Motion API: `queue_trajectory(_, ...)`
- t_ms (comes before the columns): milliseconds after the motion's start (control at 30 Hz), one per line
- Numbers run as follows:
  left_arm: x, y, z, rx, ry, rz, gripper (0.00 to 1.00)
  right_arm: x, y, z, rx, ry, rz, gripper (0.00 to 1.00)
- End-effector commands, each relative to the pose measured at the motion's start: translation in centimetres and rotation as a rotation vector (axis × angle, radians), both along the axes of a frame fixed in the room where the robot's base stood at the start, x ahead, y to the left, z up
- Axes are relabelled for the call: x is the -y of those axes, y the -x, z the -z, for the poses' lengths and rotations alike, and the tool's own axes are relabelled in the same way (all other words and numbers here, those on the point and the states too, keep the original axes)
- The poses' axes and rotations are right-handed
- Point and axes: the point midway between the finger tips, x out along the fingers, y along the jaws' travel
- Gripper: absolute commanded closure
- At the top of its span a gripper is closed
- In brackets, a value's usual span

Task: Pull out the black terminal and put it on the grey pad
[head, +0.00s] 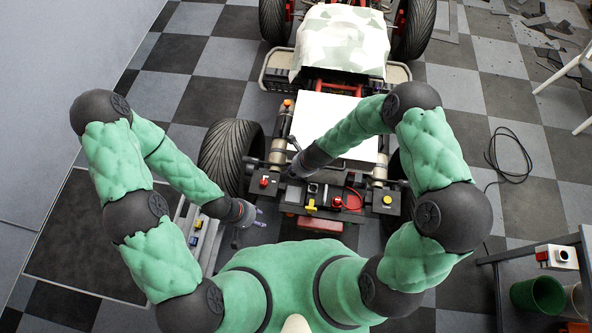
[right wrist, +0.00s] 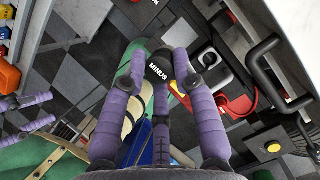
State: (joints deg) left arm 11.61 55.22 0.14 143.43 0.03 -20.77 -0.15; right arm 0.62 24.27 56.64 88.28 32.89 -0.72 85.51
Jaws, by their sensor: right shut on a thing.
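The black terminal (right wrist: 158,72), marked MINUS, is between the purple fingers of my right gripper (right wrist: 159,66) in the right wrist view. The gripper is shut on it. In the head view my right gripper (head: 290,174) is over the left part of the quad's front bay, and the terminal cannot be made out there. Whether the terminal still touches anything below is hidden. My left gripper (head: 258,217) is low, left of the bay, with its fingers apart and empty; it also shows in the right wrist view (right wrist: 48,109).
A red cable (head: 354,199) lies in the bay near a yellow part (head: 311,205). A white panel (head: 325,115) lies behind the bay. A grey tray (head: 211,228) with small coloured parts stands at the left. A black handle (right wrist: 270,75) is right of my right gripper.

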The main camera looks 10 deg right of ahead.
Motion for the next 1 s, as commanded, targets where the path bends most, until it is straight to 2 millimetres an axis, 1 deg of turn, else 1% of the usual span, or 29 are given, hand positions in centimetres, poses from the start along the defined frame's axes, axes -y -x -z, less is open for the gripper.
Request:
queue_trajectory(167,0.0,0.0,0.8,0.0,0.0,0.0,0.6,0.0,0.0,0.9,0.0,0.0,0.0,1.0)
queue_trajectory(1000,0.0,0.0,9.2,0.0,0.0,0.0,0.6,0.0,0.0,9.5,0.001,0.001,-0.001,1.0)
